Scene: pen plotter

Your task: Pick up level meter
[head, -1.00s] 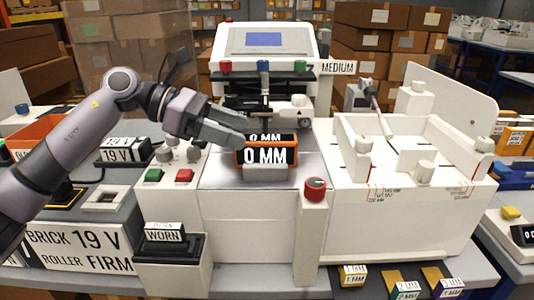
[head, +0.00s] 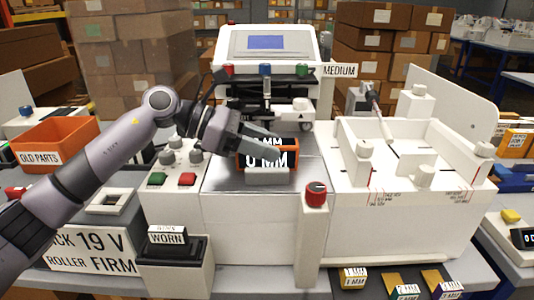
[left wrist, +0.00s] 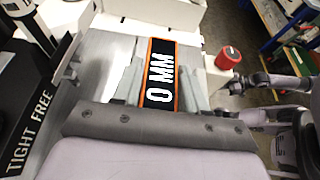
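The level meter (head: 268,158) is a black block with an orange rim and white "0 MM" lettering. It stands on the plotter's grey metal plate (head: 222,178), left of the red knob. In the left wrist view the meter (left wrist: 161,75) lies between the two grey fingers of my left gripper (left wrist: 161,88), one along each side. The fingers are spread about the meter's width; I see no clear grip on it. In the head view the left gripper (head: 268,146) reaches in from the left and partly covers the meter.
A red knob (head: 316,188) on a white post stands close right of the meter. The plotter head (head: 288,112) hangs behind it. Green and red buttons (head: 187,179) are to the left, and a white tray (head: 400,170) is to the right.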

